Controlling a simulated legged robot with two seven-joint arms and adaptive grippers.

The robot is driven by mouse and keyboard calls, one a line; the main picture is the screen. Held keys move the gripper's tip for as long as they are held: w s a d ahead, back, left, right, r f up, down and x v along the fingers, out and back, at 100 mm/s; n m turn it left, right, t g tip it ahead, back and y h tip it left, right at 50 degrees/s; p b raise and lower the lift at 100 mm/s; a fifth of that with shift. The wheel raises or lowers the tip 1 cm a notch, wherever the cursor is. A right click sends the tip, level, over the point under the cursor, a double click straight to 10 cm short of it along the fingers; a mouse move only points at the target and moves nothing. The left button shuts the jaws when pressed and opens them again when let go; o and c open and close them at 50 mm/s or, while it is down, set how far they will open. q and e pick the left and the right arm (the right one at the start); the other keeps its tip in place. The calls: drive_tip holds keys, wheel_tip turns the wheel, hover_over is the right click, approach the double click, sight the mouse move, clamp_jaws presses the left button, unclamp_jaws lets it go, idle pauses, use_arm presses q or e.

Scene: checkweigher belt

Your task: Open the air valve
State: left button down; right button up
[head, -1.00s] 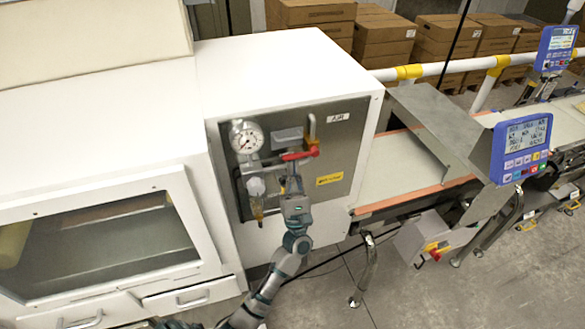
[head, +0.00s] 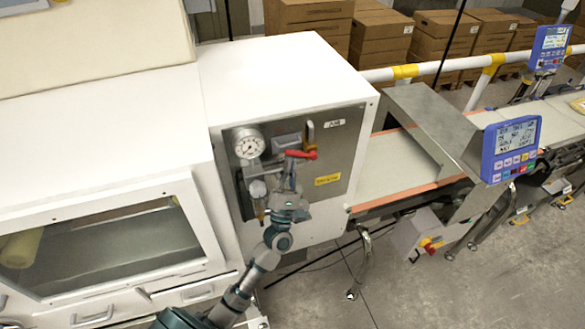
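The air valve's red handle (head: 301,154) is on a grey metal panel (head: 346,146) marked AIR, on the front of a white cabinet. The handle lies roughly level, its free end to the right. A round pressure gauge (head: 248,146) sits to its left. My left gripper (head: 289,172) reaches up from below, its fingers at the left part of the handle. The fingers hide part of the valve body. I cannot tell whether they touch or grip the handle. My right gripper is not in view.
A yellow label (head: 327,179) is right of the gripper. A clear filter bowl (head: 258,190) hangs close at its left. A conveyor belt (head: 395,165) and a blue display unit (head: 510,150) stand to the right. A windowed white machine (head: 180,185) fills the left.

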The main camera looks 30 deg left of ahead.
use_arm(q)
drive_tip(key=shift+d+r, duration=0.2)
drive_tip(key=shift+r, duration=0.7)
drive_tip(key=shift+a, duration=0.1)
